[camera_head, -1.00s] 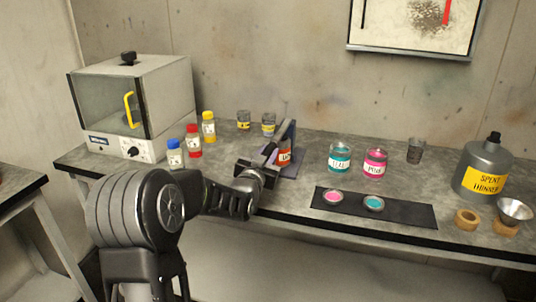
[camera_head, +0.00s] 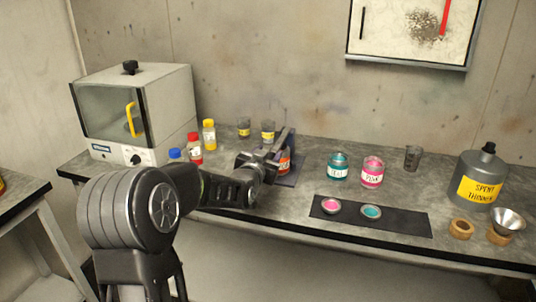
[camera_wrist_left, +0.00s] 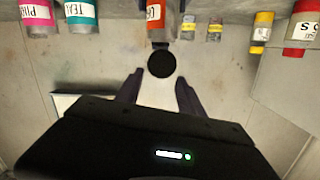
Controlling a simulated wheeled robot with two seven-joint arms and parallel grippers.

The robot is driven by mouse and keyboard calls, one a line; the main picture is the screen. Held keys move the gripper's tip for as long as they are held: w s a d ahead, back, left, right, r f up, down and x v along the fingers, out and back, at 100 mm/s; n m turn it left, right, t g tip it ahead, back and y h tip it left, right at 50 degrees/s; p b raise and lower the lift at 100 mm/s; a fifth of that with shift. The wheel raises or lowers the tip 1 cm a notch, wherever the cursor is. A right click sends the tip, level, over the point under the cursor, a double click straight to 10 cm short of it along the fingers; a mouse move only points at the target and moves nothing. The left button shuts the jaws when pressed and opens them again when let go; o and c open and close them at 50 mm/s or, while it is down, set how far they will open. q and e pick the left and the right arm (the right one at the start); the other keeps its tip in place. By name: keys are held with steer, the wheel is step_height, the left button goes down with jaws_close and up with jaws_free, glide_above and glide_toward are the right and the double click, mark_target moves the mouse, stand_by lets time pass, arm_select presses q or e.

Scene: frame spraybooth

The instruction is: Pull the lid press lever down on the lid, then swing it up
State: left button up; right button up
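The lid press (camera_head: 289,150) stands on the bench with an orange-red can (camera_head: 284,164) in it. The can also shows upside down in the left wrist view (camera_wrist_left: 157,18). A round black knob (camera_wrist_left: 161,64), seemingly the lever's end, faces the left wrist camera. My left gripper (camera_head: 268,160) is in front of the press and covers part of it and the lever. In the wrist view its fingers (camera_wrist_left: 159,82) are spread, with the knob near the gap between their tips; contact cannot be told. The lever's exact angle and the can's lid are hidden. My right gripper is not in view.
Blue-, red- and yellow-capped bottles (camera_head: 195,148) stand left of the press, beside a white booth (camera_head: 165,100). Teal (camera_head: 337,167) and pink (camera_head: 372,172) jars stand right, behind a black mat (camera_head: 400,219) with two lids. A thinner can (camera_head: 482,178) stands far right.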

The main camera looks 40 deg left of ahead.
arm_select(q)
steer(key=shift+s, duration=0.1)
steer(key=b+v, duration=0.1)
steer(key=v, duration=0.6)
steer(key=shift+s+d, duration=0.15)
steer(key=shift+s, duration=0.1)
stand_by(0.4)
